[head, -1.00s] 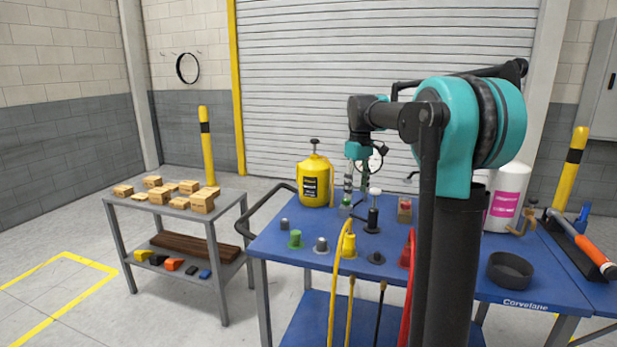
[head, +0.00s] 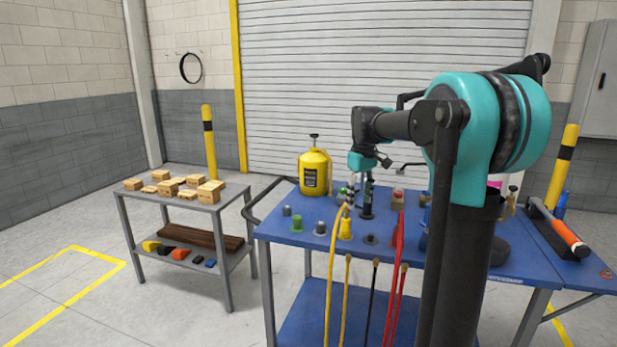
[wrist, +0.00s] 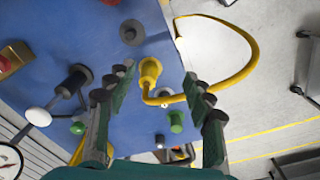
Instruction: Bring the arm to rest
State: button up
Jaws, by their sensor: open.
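My arm reaches out over the blue workbench (head: 290,250), with its wrist bent downward. My gripper (head: 361,187) hangs above the fittings near the back middle of the bench in the head view. In the wrist view my gripper (wrist: 160,88) has its two green and grey fingers spread wide, with nothing held between them. A yellow fitting (wrist: 149,70) with a yellow hose (wrist: 250,50) shows between and beyond the fingers, apparently on the bench below. The head view does not show clearly whether the fingers touch any fitting.
A yellow jug (head: 314,173) stands at the bench's back left. Green (head: 297,224) and yellow (head: 345,229) fittings stand upright near the front. Red hoses (head: 398,270) hang over the front edge. An orange-handled tool (head: 566,236) lies at right.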

jog(key=s+d+f+m+t, duration=0.1)
jog(key=s+f+m+t, duration=0.1)
jog(key=s+f, duration=0.9)
jog(key=s+d+f+m+t, duration=0.1)
jog(key=s+f+m, duration=0.4)
jog(key=s+f, duration=0.7)
jog(key=s+d, duration=0.1)
jog(key=s, duration=0.4)
jog(key=shift+t, duration=0.4)
jog(key=shift+c, duration=0.5)
